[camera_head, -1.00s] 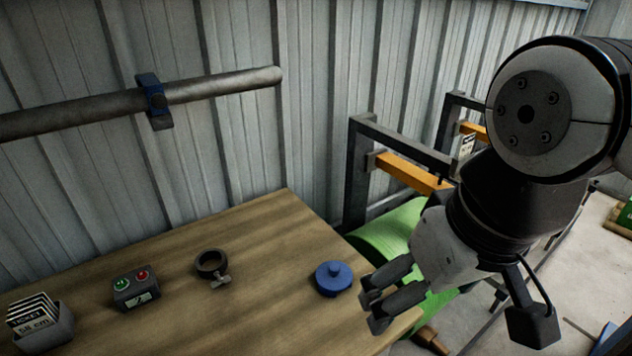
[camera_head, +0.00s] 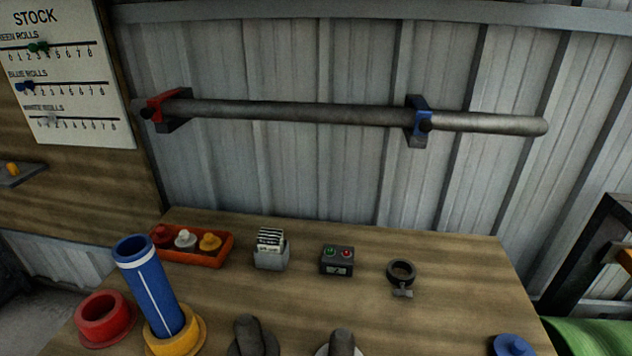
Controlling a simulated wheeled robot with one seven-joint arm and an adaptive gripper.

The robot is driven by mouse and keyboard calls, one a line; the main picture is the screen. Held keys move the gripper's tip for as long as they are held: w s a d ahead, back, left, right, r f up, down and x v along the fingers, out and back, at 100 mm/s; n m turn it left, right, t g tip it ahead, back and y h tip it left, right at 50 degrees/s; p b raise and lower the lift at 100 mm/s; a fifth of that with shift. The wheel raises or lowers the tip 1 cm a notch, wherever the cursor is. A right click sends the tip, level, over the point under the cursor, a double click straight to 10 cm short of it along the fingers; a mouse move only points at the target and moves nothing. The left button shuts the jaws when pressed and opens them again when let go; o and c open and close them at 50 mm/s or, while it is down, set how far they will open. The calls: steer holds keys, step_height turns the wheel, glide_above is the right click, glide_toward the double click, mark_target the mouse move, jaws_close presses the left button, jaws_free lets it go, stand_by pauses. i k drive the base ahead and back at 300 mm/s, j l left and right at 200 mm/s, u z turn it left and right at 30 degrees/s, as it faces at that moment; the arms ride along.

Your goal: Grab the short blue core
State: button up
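A blue core (camera_head: 149,287), a tube with a white line down its side, stands leaning slightly in the picture at the left of the wooden table. Its lower end is in a yellow ring-shaped holder (camera_head: 190,347). Its open top faces up. It is the only blue tube in view, and I cannot judge whether it is the short one. My gripper is not in this view, so its distance from the core and its state are hidden.
A red ring holder (camera_head: 104,318) stands left of the core, and an orange tray (camera_head: 206,252) of knobbed pieces behind it. Grey posts (camera_head: 342,341) stand at the front edge. A ticket box (camera_head: 270,256), button box (camera_head: 337,260), dark collar (camera_head: 401,272) and blue knobbed disc (camera_head: 512,346) are rightward.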

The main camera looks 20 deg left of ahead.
mark_target(136, 257)
steer(key=u, duration=1.8)
steer(key=i+j+z, duration=0.1)
steer(key=i+j, duration=0.6)
steer(key=j, duration=0.2)
steer(key=i+l+z, duration=0.05)
